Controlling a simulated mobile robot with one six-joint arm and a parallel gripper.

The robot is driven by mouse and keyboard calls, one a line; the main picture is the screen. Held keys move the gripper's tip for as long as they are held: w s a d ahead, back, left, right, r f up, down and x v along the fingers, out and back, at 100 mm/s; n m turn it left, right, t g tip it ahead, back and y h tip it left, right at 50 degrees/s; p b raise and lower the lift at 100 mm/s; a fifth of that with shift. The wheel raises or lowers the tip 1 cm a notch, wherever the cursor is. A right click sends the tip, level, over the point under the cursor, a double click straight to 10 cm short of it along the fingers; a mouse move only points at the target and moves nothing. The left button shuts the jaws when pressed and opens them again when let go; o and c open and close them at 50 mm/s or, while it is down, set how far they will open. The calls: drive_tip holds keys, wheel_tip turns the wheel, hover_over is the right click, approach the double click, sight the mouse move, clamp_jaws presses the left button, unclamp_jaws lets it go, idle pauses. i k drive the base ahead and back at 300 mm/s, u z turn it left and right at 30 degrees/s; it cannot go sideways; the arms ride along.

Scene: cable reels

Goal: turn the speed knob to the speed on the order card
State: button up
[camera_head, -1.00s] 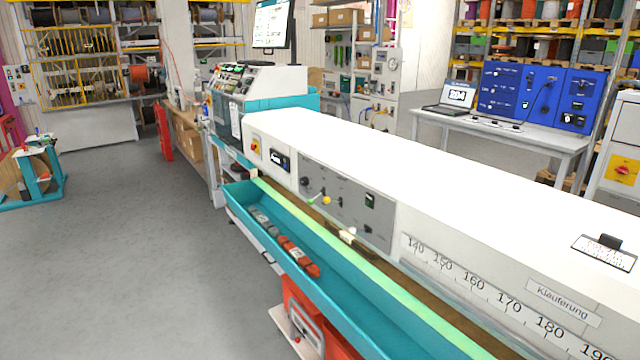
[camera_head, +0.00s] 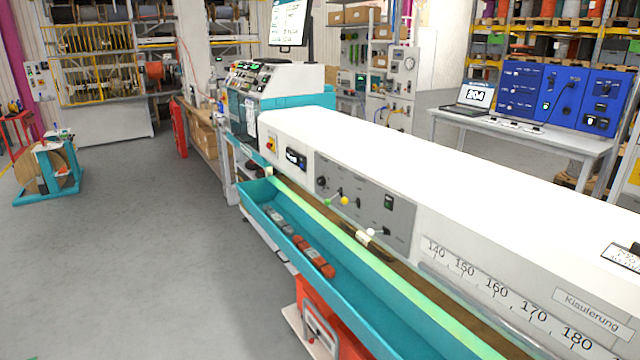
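A long white machine (camera_head: 430,190) with a turquoise tray in front fills the middle and right. I cannot tell which control is the speed knob. A white card with dark writing (camera_head: 622,257) lies on the machine's top at the right edge, partly cut off. It may be the order card; its text is unreadable. My gripper is not in view.
The turquoise tray (camera_head: 350,305) juts out along the machine's front and holds grey and red blocks. A red box (camera_head: 330,325) stands below it. The grey floor (camera_head: 150,270) at left is clear. A reel stand (camera_head: 52,170) stands far left, and a table with a laptop (camera_head: 476,95) stands behind the machine.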

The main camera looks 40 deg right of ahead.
sight(321, 181)
drive_tip(key=u, duration=0.05)
drive_tip(key=i, duration=1)
drive_tip(key=z, duration=0.05)
